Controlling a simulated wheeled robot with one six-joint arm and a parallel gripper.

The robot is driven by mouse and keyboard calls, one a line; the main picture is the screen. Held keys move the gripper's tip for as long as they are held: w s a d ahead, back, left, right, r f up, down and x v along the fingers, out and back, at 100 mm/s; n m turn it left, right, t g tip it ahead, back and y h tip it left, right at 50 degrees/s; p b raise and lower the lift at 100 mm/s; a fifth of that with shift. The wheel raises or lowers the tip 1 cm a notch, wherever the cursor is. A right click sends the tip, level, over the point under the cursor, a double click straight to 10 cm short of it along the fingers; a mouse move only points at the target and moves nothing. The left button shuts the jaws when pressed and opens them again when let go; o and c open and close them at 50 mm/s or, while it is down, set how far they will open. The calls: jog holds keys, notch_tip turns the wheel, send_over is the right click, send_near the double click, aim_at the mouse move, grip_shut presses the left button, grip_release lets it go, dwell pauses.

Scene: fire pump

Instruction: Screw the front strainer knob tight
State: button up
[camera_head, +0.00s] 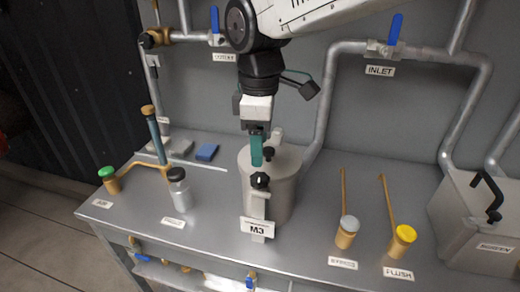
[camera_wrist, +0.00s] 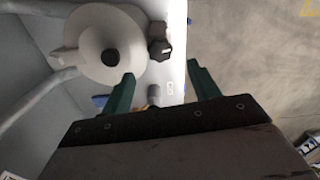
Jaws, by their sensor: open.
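The grey strainer pot (camera_head: 285,190) stands on the bench, with a black knob (camera_head: 268,153) on its lid. The front strainer knob (camera_head: 260,180) is black and sits on a bracket at the pot's front. In the wrist view the front knob (camera_wrist: 160,50) shows just beyond the fingertips, roughly midway between them. The lid knob (camera_wrist: 110,57) lies left of it. My gripper (camera_head: 256,164) points down above the front knob, apart from it in the head view. Its green fingers are spread and empty in the wrist view (camera_wrist: 160,69). The knob's thread is hidden.
A dark-capped bottle (camera_head: 178,190) and a green-capped fitting (camera_head: 109,180) stand left. Grey- and yellow-capped fittings (camera_head: 347,230) (camera_head: 402,238) with thin rods stand right, near an open metal box (camera_head: 470,220). Pipes with blue-handled valves (camera_head: 393,32) run along the back wall.

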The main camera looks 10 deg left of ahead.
aim_at(260, 177)
jog(key=shift+f, duration=3.95)
jog(key=c, duration=1)
